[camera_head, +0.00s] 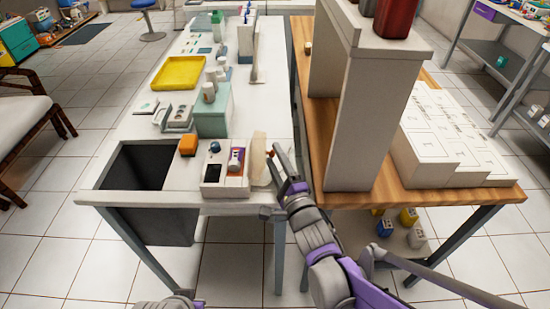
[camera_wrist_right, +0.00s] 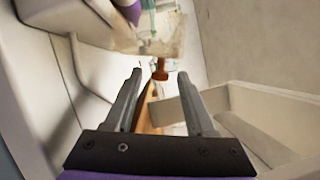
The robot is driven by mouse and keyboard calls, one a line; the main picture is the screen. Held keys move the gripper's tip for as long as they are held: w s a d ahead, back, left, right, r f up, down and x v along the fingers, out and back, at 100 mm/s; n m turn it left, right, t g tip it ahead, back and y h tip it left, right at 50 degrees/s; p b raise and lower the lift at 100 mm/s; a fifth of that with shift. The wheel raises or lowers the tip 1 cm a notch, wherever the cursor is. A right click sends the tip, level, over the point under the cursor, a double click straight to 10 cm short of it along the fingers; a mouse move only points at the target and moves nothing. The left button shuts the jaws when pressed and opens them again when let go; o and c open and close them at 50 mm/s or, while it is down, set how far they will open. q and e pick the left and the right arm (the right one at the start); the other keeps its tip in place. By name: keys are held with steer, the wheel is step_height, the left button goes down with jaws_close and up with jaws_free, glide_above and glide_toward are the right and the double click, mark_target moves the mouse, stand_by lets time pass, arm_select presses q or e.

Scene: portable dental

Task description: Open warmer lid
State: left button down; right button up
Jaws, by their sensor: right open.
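The warmer (camera_head: 211,186) looks like a small white box at the near end of the long white table, with a dark round part and a purple item in it. A beige panel (camera_head: 258,160), apparently its lid, stands raised at the box's right side. My right gripper (camera_head: 274,163) is open beside the panel's right face. My left gripper is not visible.
A wooden table (camera_head: 310,115) with a tall white shelf (camera_head: 360,125) stands close to the right of my right arm. An orange block (camera_head: 188,145), a teal box (camera_head: 213,112) and a yellow tray (camera_head: 180,73) lie farther along the white table. A dark bin opening (camera_head: 140,165) is at left.

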steer(key=shift+w+a, duration=0.1)
steer(key=shift+w, duration=0.1)
jaws_close()
steer(key=shift+r, duration=0.1)
stand_by(1.3)
